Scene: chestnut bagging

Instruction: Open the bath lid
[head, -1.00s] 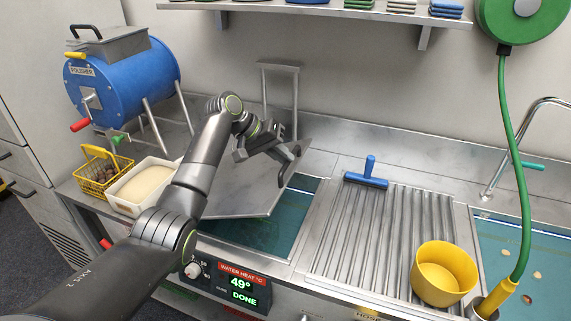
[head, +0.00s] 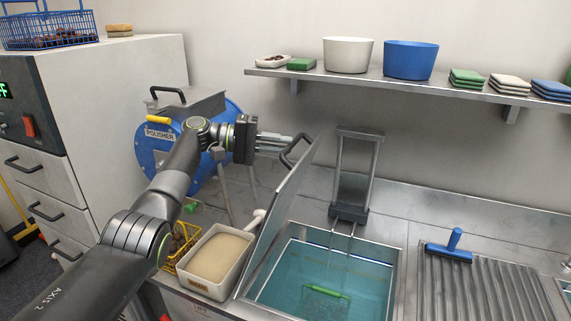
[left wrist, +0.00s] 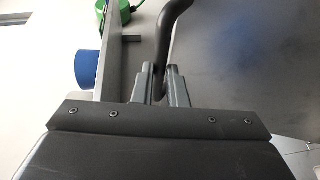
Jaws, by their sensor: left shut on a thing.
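The bath lid (head: 276,212) is a grey metal plate standing steeply up at the left edge of the bath (head: 325,272). Its dark handle (head: 297,150) is at the top edge. My left gripper (head: 285,142) is shut on this handle; in the left wrist view the fingers (left wrist: 160,88) close around the dark curved handle (left wrist: 166,45). The bath is uncovered and shows blue-green water with a green-handled item (head: 327,291) in it. My right gripper is not in view.
A white tub (head: 217,262) and a yellow basket (head: 181,245) stand left of the bath. The blue polisher (head: 152,158) is behind my left arm. A metal frame (head: 354,185) stands at the bath's back. A ribbed drainboard with a blue squeegee (head: 449,249) lies right.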

